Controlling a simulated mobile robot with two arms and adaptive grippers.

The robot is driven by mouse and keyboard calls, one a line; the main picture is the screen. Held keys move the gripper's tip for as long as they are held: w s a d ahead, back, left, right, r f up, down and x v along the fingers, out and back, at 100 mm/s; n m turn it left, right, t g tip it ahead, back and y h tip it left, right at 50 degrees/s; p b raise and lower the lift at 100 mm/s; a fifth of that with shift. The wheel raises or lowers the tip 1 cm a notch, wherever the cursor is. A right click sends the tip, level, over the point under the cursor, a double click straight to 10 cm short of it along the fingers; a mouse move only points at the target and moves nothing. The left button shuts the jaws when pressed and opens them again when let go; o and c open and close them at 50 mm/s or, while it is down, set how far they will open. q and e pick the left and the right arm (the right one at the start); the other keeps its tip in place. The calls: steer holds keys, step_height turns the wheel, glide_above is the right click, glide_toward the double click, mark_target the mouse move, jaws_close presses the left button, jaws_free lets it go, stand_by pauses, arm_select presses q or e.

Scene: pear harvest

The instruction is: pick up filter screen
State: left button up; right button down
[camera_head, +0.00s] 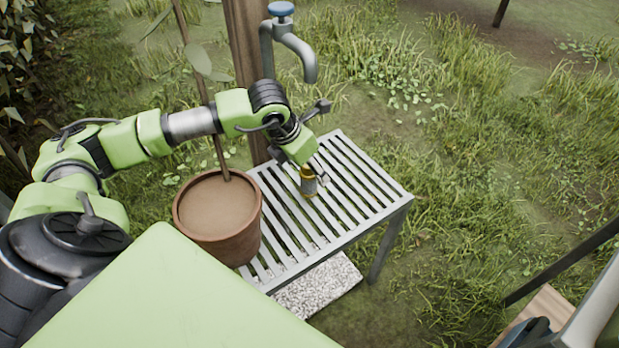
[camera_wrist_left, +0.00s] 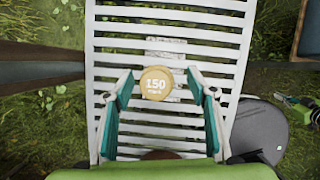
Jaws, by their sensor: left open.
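The filter screen (camera_head: 308,181) is a small cylinder with a yellowish top and grey lower part, standing on the slatted metal bench (camera_head: 382,205). In the left wrist view its round tan top (camera_wrist_left: 156,83) shows the number 150. My left gripper (camera_head: 316,172) is over it from above. In the left wrist view my left gripper's two teal-lined fingers (camera_wrist_left: 160,92) are spread, one on each side of the filter screen, with gaps between. My right gripper is not in view.
A terracotta pot (camera_head: 240,238) with a thin stem stands at the bench's left end. A wooden post (camera_head: 248,60) and a grey tap (camera_head: 306,58) with a blue handle rise behind the bench. A pale speckled slab (camera_head: 325,285) lies beneath. Bare slats lie right of the filter screen.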

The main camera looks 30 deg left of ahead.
arm_select(q)
steer(key=x, duration=0.4)
steer(key=shift+w+a+f, duration=0.2)
steer(key=shift+w+f, duration=0.05)
steer(key=shift+f, duration=0.1)
steer(key=c, duration=1.4)
steer(key=shift+o, duration=0.2)
steer(key=shift+r, duration=0.1)
